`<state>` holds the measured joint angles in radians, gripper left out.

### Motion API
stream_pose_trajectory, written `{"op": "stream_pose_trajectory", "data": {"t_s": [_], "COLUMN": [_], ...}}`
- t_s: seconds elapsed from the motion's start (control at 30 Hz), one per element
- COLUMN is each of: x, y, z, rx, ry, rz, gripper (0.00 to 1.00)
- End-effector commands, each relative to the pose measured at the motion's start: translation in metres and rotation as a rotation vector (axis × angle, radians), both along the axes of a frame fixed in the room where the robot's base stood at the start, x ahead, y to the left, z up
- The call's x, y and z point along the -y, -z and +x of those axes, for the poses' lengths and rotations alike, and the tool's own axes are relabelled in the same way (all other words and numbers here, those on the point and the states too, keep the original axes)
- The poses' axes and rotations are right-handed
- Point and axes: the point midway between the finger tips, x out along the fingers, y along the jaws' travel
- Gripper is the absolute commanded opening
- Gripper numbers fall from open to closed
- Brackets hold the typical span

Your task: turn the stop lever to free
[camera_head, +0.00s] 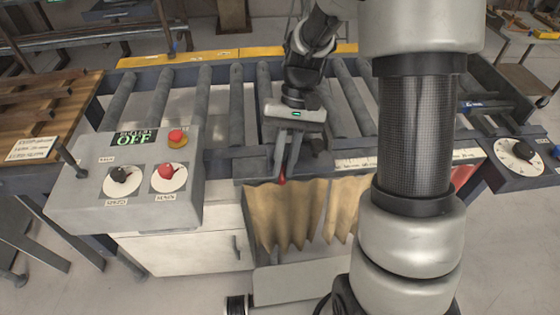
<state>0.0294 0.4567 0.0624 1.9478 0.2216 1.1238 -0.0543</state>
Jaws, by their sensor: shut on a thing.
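My gripper (284,174) reaches down at the front rail of the roller conveyor, just right of the control box. Its fingers are closed around a small lever, which I take to be the stop lever.
The grey control box (70,195) stands left, with a green OFF display (134,139), a red button (178,138) and two knobs. Tan curtains (285,215) hang below the rail. A round dial (518,155) is at right. My arm hides part of the conveyor's right side.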

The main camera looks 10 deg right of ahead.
Motion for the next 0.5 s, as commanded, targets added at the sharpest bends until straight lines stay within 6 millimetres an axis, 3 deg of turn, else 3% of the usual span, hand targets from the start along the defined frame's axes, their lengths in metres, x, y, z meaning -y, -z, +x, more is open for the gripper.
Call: {"op": "stream_pose_trajectory", "data": {"t_s": [0.5], "x": [0.0043], "y": [-0.0001], "z": [0.0006], "rx": [0.001], "ry": [-0.073], "rz": [-0.001], "gripper": [0.00]}}
